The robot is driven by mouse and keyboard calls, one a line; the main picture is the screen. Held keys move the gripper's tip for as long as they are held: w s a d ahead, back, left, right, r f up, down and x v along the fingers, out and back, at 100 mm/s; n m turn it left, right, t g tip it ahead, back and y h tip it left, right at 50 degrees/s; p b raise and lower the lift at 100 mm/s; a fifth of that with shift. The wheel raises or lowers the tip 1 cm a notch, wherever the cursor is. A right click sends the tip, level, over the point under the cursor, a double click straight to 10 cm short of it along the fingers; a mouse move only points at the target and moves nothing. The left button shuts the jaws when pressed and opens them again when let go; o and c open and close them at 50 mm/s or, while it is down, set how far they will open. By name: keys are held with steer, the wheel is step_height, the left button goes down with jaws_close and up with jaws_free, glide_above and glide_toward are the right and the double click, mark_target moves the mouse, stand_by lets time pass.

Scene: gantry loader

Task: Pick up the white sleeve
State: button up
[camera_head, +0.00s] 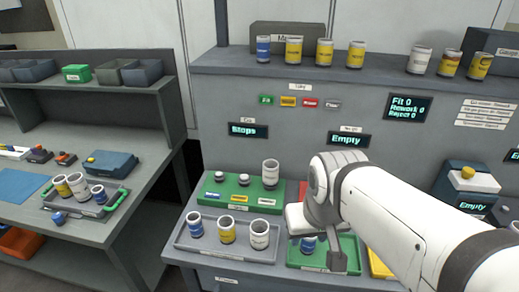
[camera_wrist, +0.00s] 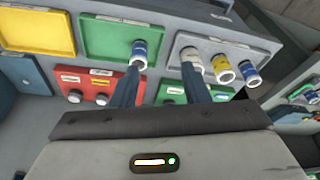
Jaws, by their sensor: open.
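A white sleeve (camera_head: 260,234) stands upright at the right end of the grey tray (camera_head: 183,244), beside a yellow sleeve (camera_head: 227,230) and a blue sleeve (camera_head: 195,224). In the wrist view the white sleeve (camera_wrist: 190,60) is near the tip of my right-hand finger, partly hidden by it. My gripper (camera_wrist: 160,72) is open, with nothing between its fingers. In the head view my gripper is over the green tray, right of the white sleeve, and partly hidden by my arm. Another blue sleeve (camera_wrist: 139,52) is near the left-hand fingertip.
A green stand (camera_head: 237,207) behind the grey tray bears another white sleeve (camera_head: 271,173) and two small pieces. The green tray (camera_wrist: 110,40) and yellow tray (camera_wrist: 38,32) lie alongside. Several sleeves stand on the upper shelf (camera_head: 390,68). A side bench (camera_head: 110,225) is at left.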

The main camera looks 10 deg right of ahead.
steer(key=o, duration=0.6)
steer(key=w+a+b, duration=0.1)
steer(key=w, duration=0.9)
steer(key=shift+w+r+n+b, duration=0.25)
steer(key=shift+n+b, duration=0.15)
steer(key=shift+o, duration=0.6)
steer(key=w+f+b, duration=0.1)
steer(key=w, duration=0.8)
steer(key=shift+w+n+t+y, duration=0.15)
steer(key=shift+n+t+y, duration=0.15)
steer(key=n+b, duration=0.1)
steer(key=b, duration=0.1)
glide_toward(270, 167)
steer(key=s, duration=0.2)
steer(key=shift+t, duration=0.3)
steer(key=shift+p+x, duration=0.65)
steer(key=shift+x, duration=3.7)
